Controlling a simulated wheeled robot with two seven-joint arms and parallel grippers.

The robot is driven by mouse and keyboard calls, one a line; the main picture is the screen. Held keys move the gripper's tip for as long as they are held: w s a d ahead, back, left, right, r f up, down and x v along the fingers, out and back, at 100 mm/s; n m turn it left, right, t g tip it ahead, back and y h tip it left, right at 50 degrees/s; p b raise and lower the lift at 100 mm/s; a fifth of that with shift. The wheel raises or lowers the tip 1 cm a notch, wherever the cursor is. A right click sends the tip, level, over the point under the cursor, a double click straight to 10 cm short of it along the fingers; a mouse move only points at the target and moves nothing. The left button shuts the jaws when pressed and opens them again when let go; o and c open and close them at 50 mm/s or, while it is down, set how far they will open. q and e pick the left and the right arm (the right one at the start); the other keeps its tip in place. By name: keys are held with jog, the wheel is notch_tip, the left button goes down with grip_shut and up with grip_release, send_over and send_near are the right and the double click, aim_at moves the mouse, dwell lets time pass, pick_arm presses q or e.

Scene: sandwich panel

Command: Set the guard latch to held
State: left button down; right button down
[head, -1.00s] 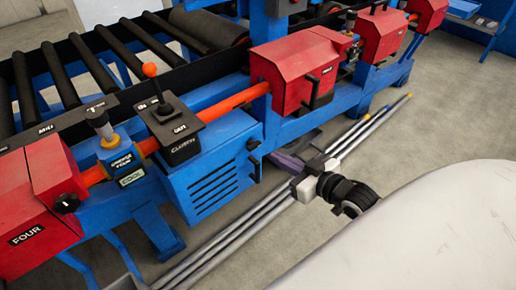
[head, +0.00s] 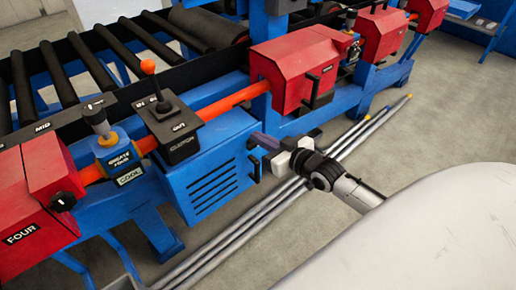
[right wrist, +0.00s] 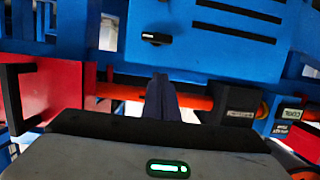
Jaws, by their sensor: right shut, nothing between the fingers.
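My right gripper (head: 264,150) is shut and empty, beside the right end of the vented blue cabinet (head: 212,185). Its dark fingers also show pressed together in the right wrist view (right wrist: 160,98). A small black latch (head: 255,168) sits on the cabinet's end, just below the fingertips in the head view. It also shows in the right wrist view (right wrist: 155,38), beyond the fingertips and apart from them. No label is readable on it, so I cannot tell whether it is the guard latch. A red guard box (head: 295,70) with a black handle (head: 318,88) stands to the right. My left gripper is out of view.
A black lever box (head: 172,130) with an orange-knobbed lever stands on the cabinet's left. An orange bar (head: 232,102) runs behind it. Red box FOUR (head: 35,195) is at the left. Long metal rods (head: 235,235) lie low in front. Open floor (head: 440,125) is at the right.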

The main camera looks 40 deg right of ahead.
aim_at(253, 144)
jog(key=shift+w+a+f+b, duration=0.1)
jog(key=shift+w+f+b, duration=0.15)
jog(key=shift+f, duration=0.85)
jog(key=shift+w+f+b, duration=0.2)
jog(key=shift+w+f, duration=0.05)
jog(key=shift+f, duration=0.8)
jog(key=shift+w, duration=0.1)
jog(key=shift+w+a+f, duration=0.1)
jog(key=shift+n+b, duration=0.3)
jog(key=shift+b, duration=0.05)
